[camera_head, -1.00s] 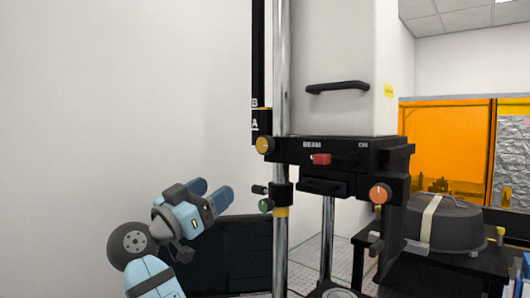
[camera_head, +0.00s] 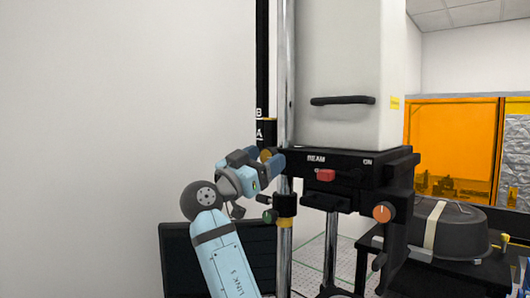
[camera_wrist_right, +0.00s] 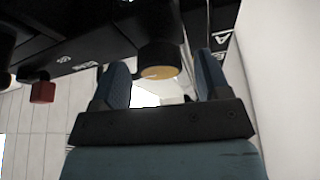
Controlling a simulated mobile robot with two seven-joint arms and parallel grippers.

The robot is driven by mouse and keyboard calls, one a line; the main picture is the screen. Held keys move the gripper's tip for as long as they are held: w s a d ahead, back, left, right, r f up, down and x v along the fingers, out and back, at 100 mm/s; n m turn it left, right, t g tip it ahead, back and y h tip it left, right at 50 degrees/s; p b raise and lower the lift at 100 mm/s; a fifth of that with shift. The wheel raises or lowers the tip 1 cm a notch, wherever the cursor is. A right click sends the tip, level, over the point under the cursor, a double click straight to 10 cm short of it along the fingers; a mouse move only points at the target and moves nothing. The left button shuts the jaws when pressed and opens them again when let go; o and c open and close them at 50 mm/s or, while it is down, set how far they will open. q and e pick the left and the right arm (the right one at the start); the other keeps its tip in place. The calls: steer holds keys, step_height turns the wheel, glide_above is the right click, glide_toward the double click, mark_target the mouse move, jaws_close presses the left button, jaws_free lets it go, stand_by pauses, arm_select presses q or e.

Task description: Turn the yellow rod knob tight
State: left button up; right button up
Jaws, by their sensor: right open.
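The yellow rod knob (camera_head: 265,154) sits on the black bracket beside the chrome column, left of the BEAM panel. In the head view it is partly hidden by my right gripper (camera_head: 268,160). In the right wrist view the knob (camera_wrist_right: 158,72) shows its round yellow face on a dark body. My right gripper (camera_wrist_right: 162,72) is open, with one blue finger on each side of the knob in that picture. I see a gap on both sides and no clear contact. My left gripper is out of view.
A red switch (camera_head: 326,175) sits on the BEAM panel, and an orange knob (camera_head: 382,212) is lower right. A green-tipped knob (camera_head: 270,216) on the column clamp is just below my right gripper. A dark monitor (camera_head: 190,262) stands behind my arm. The left wall side is clear.

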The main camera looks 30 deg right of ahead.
steer(key=shift+d+r, duration=0.1)
steer(key=shift+d, duration=0.2)
steer(key=c, duration=0.9)
